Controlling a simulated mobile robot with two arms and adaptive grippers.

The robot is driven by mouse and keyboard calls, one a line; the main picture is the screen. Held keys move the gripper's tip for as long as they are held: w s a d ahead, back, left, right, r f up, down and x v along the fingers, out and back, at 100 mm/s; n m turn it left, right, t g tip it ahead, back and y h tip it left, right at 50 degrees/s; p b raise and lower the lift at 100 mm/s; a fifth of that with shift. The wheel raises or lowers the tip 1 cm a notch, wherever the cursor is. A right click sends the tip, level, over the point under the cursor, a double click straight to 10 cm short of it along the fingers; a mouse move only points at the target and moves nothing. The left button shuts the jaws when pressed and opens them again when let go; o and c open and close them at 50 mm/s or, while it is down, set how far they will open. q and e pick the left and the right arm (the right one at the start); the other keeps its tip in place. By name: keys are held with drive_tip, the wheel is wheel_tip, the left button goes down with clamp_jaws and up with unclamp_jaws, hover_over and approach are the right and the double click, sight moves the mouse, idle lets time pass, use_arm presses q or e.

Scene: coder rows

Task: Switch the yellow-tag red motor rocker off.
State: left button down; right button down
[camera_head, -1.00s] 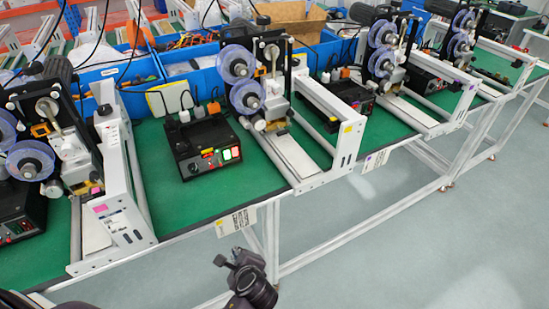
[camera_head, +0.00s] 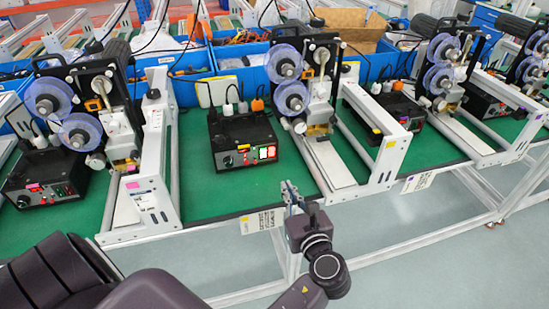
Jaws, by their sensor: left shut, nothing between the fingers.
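A black control box (camera_head: 240,132) stands on the green mat in the middle, beside the coder with the yellow tag (camera_head: 391,144) on its white frame. Its front carries a knob and small lit rockers (camera_head: 267,152), one whitish-green and one reddish; their exact positions are too small to tell. My left gripper (camera_head: 289,188) is shut and empty. It points up in front of the table's edge, below and slightly right of the box, and appears apart from it. My right gripper is not in view.
A pink-tagged coder (camera_head: 132,185) with its own control box (camera_head: 45,178) stands at the left. More coders stand at the right. Blue bins (camera_head: 190,72) line the back. The green mat (camera_head: 200,195) is clear in front of the middle box.

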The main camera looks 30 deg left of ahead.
sight(271, 151)
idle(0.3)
use_arm(q)
drive_tip(key=x, duration=0.4)
drive_tip(key=r+p+x, duration=0.1)
drive_tip(key=x, duration=0.4)
drive_tip(key=p+x, duration=0.1)
drive_tip(key=x, duration=0.4)
drive_tip(key=shift+r, duration=0.15)
drive_tip(key=p, duration=0.2)
drive_tip(key=r+p, duration=0.1)
drive_tip(key=p, duration=0.1)
drive_tip(key=shift+w+a+r+g+h, duration=0.1)
drive_tip(key=shift+w+a+g+h, duration=0.1)
drive_tip(key=shift+w+g+h, duration=0.1)
drive_tip(key=shift+f, duration=0.4)
